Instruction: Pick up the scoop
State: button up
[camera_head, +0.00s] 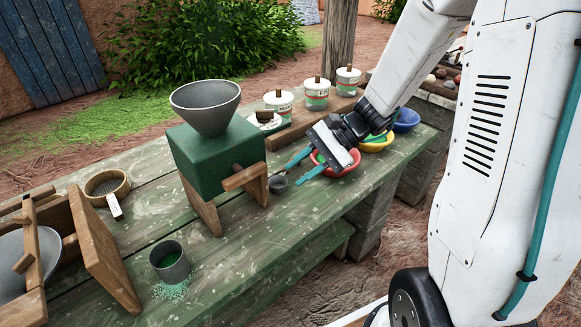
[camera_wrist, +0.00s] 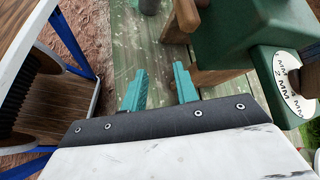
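A small dark grey cup-shaped piece (camera_head: 278,183), which looks like the scoop, sits on the green plank table (camera_head: 240,245) by the front leg of the green mill (camera_head: 210,160). Any handle on it is not clear. My gripper (camera_head: 296,174) is open, its teal fingers spread and pointing at the piece from the right, just short of it. In the wrist view my gripper (camera_wrist: 160,88) shows bare planks between its fingers. A dark grey object (camera_wrist: 149,5) is cut off at the top edge there; I cannot tell whether it is the scoop.
The mill's wooden handle (camera_head: 245,177) juts out close to my fingers. Red (camera_head: 347,168), yellow (camera_head: 377,147) and blue (camera_head: 407,120) bowls stand under and behind my wrist. A grey cup (camera_head: 170,262) with green powder and a sieve (camera_head: 107,186) stand left. The table's front middle is clear.

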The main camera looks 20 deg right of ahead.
aim_at(273, 188)
jog(key=w+d+f+m+t, duration=0.1)
jog(key=w+d+f+m, duration=0.1)
jog(key=f, duration=0.1)
jog(key=w+d+f+m+t, duration=0.2)
jog(key=f+m, duration=0.1)
jog(key=w+d+f+m+t+y, duration=0.1)
jog(key=w+d+f+m, duration=0.1)
jog(key=w+f, duration=0.1)
jog(key=shift+f+t, duration=0.4)
jog(key=shift+f, duration=0.15)
jog(key=shift+w+f+m, duration=0.1)
jog(key=shift+f+m, duration=0.25)
jog(key=shift+m, duration=0.05)
jog(key=x, duration=0.7)
jog(key=shift+a, duration=0.3)
grip_shut()
